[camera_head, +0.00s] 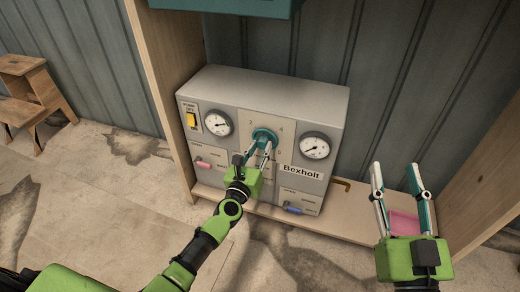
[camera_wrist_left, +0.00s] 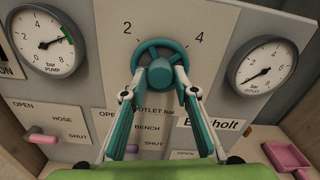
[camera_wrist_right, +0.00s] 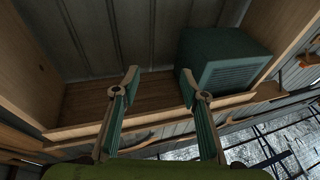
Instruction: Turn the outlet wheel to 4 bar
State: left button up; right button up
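The teal outlet wheel (camera_head: 264,136) sits mid-panel on the grey Bexholt box (camera_head: 250,90); numbers 2 and 4 show above it. In the left wrist view the wheel (camera_wrist_left: 160,65) lies between the two fingertips of my left gripper (camera_wrist_left: 160,76), which is closed partway on its sides. The gripper hides the lower rim. The outlet gauge (camera_wrist_left: 262,66) is right of the wheel; its needle points lower left, near the low end. My right gripper (camera_head: 396,168) is open and empty, away to the right of the box.
The pump gauge (camera_wrist_left: 45,42) has its needle at the green band. A pink lever (camera_head: 203,165) and a blue lever (camera_head: 292,210) stick out below. A pink tray (camera_head: 403,224) lies on the wooden shelf. A teal box (camera_wrist_right: 222,62) shows in the right wrist view.

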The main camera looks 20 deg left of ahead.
pick_arm(q)
jog(key=c, duration=0.4)
jog(key=shift+c, duration=0.2)
